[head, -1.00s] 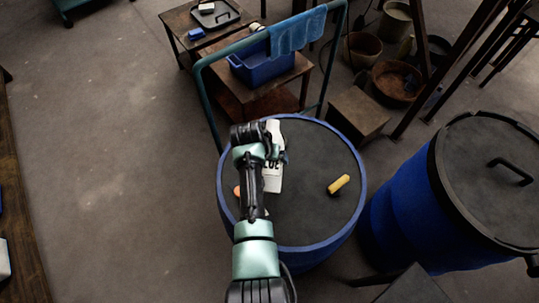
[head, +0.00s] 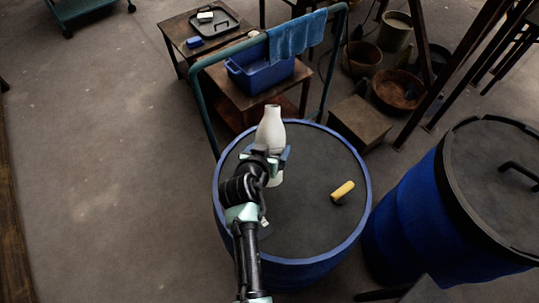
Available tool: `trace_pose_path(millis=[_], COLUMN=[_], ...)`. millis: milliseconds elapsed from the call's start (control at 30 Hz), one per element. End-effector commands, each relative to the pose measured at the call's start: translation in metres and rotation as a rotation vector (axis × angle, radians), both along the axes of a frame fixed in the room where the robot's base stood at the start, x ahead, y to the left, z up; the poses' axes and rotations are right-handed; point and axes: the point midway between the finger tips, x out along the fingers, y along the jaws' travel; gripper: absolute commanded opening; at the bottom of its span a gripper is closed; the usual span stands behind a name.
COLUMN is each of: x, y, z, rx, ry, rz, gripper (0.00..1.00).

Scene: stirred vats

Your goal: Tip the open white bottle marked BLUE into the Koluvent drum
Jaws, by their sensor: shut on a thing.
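A white bottle (head: 271,133) with a narrow neck stands about upright in my gripper (head: 272,160), its neck toward the top of the picture. My gripper is shut around its lower part. The marking on the bottle does not show now. Bottle and gripper are over the dark top of a blue-rimmed drum (head: 335,245). I cannot tell whether that dark top is a lid or the contents. No Koluvent name is readable on it.
A yellow object (head: 343,190) is on the drum's right side. A second blue drum (head: 415,215) with a dark handled lid stands at right. Behind are a teal rail with a blue towel (head: 297,36), a blue bin (head: 262,70) and a wooden block (head: 360,122). Floor at left is clear.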

Motion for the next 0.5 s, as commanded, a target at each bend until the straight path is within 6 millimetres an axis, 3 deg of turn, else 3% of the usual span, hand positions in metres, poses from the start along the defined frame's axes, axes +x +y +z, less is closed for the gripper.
trace_pose_path(millis=[500], x=[0.0106], y=[-0.0007], z=[-0.0021], rx=[-0.014], ry=[-0.138], rz=[0.001], gripper=[0.00])
